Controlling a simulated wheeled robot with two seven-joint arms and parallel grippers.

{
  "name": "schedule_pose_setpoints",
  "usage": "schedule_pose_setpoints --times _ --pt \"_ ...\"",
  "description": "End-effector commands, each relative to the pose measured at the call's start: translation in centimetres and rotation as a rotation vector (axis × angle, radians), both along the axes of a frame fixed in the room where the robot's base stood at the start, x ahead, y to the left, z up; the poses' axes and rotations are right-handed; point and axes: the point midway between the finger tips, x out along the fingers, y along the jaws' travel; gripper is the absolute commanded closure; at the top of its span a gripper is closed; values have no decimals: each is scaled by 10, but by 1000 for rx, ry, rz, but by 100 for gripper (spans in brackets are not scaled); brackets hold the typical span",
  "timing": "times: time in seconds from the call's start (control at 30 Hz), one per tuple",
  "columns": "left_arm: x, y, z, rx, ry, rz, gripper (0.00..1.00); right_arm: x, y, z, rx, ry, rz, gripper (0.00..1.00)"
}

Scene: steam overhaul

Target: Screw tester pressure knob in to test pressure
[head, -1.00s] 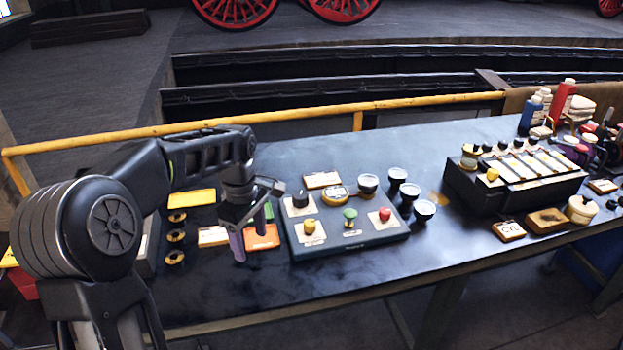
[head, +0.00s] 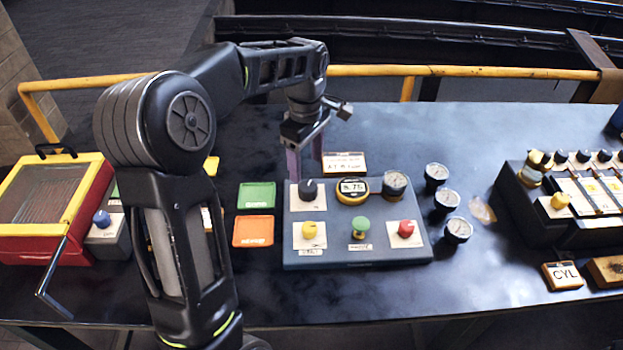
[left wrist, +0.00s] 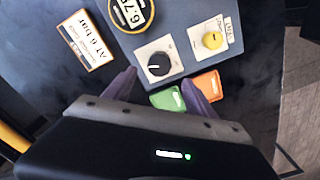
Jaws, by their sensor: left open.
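The grey-blue tester box (head: 300,252) stands on the dark bench. Its black pressure knob (head: 308,189) sits on a white plate at the back left; it also shows in the left wrist view (left wrist: 158,66). Right of it is a round yellow-rimmed display (head: 352,190), partly legible, showing about 6.7 in the left wrist view (left wrist: 128,10). My left gripper (head: 307,172) is open and empty, pointing down just behind and above the black knob. In the left wrist view the knob lies ahead, between and beyond the fingertips (left wrist: 163,88), apart from them. My right gripper is out of view.
Yellow (head: 309,230), green (head: 361,226) and red (head: 406,229) knobs line the tester's front. A label card (head: 344,164) stands behind it. Green (head: 256,195) and orange (head: 253,231) trays lie left. Loose gauges (head: 447,201) stand right. A red-yellow case (head: 45,205) is far left.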

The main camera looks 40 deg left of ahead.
Motion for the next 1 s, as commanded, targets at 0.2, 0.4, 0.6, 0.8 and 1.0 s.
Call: schedule_pose_setpoints --times 0.2,0.4,0.6,0.8,1.0 --pt "0 0 -7 0 2 0 35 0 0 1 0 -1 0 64" --pt "-1 0 -31 -1 4 -1 35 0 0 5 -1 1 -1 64" --pt "-1 0 -62 -1 3 0 35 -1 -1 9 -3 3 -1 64" --pt "0 0 -77 0 1 0 35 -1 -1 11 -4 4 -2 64" --pt "0 0 -78 0 0 0 35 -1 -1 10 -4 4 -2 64"
